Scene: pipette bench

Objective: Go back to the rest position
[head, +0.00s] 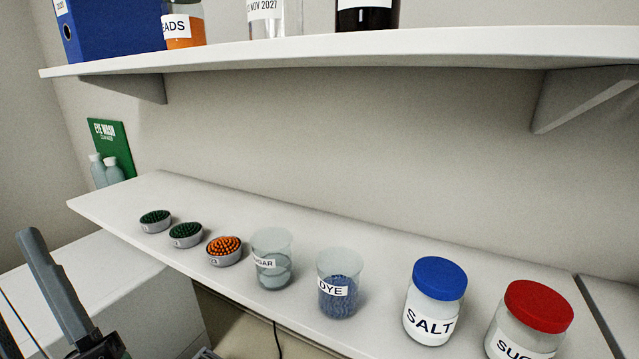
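My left gripper (48,275) is at the lower left corner, with one grey finger pointing up. A dark part shows at the left edge beside it, and the rest is cut off by the frame. I cannot tell how far apart its fingers are, and I see nothing held. It is apart from the bench shelf items. My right gripper is not in view.
The lower shelf (390,245) holds three small bowls (186,235), a SUGAR beaker (272,270), a DYE beaker (341,300), a blue-lidded SALT jar (434,300) and a red-lidded jar (530,315). An upper shelf (350,47) overhangs. A white surface (140,295) is at lower left.

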